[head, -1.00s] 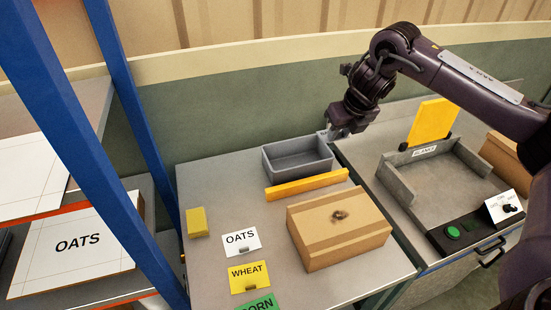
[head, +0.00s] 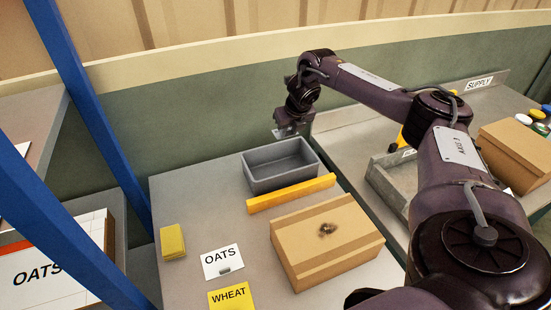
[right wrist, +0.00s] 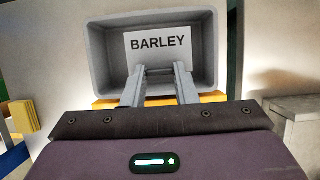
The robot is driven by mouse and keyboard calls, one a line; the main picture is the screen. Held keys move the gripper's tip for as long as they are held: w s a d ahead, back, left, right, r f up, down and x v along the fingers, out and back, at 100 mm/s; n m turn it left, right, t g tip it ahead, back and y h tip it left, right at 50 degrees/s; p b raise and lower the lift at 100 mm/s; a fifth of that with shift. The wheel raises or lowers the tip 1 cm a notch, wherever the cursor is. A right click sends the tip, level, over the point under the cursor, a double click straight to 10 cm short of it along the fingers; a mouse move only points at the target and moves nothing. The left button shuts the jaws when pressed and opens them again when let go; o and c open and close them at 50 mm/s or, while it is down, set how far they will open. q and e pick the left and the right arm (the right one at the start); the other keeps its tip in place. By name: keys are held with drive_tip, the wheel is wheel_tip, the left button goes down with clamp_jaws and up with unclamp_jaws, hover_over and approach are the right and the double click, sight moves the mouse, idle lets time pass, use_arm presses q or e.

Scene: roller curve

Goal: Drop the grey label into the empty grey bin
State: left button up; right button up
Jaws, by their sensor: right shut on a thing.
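The grey bin (head: 287,179) stands on the table and looks empty inside. It also fills the upper middle of the right wrist view (right wrist: 203,62). My right gripper (head: 290,133) is over the bin's far edge, its jaws shut on the pale grey label (right wrist: 157,45) that reads BARLEY. In the right wrist view the label shows beyond the fingertips (right wrist: 160,72), against the bin's interior. It lines up with the bin's opening in that view. In the head view the label is mostly hidden by the gripper. My left gripper is out of view.
A yellow bar (head: 292,193) lies along the bin's near side. A cardboard box (head: 325,238) is nearer. An OATS card (head: 221,260), a WHEAT card (head: 230,297) and a yellow block (head: 173,241) lie left. A blue rack post (head: 88,110) stands at far left.

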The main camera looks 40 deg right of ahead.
wheel_tip(320, 180, down, 5)
drive_tip(key=b, duration=0.3)
drive_tip(key=shift+w+r, duration=0.1)
drive_tip(key=shift+r, duration=0.1)
drive_tip(key=shift+r, duration=0.1)
drive_tip(key=o, duration=1)
drive_tip(key=d+b+v, duration=0.1)
drive_tip(key=b+v, duration=0.1)
drive_tip(key=v, duration=0.5)
drive_tip(key=shift+a+r+b, duration=0.35)
drive_tip(key=shift+a, duration=0.15)
